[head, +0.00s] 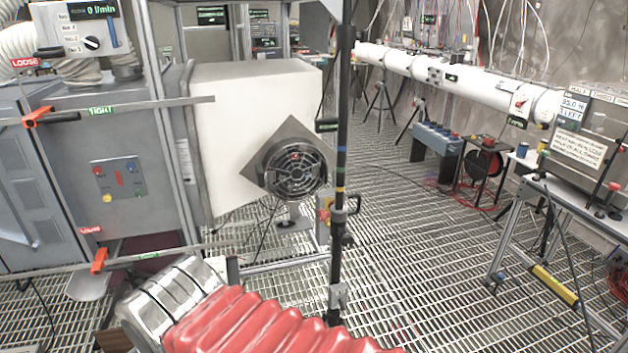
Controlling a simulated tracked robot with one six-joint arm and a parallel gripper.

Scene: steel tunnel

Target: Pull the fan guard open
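The fan guard (296,170) is a round black grille on a grey diamond-shaped plate (290,130), at the right side of a large white box (250,100). It looks closed over the fan, though I cannot make out a hinge or latch. A dark upright post (341,150) stands just right of the guard and passes close by its edge. My arm, with a red bellows cover and a silver section, shows at the bottom of the head view, below and nearer than the guard. My gripper's fingers do not show.
A grey cabinet (45,170) with orange-handled clamp bars (100,261) stands at left. A long white pipe (450,72) runs along the back right. A bench frame (510,230) stands at right. The grated floor (410,240) between post and bench is mostly clear.

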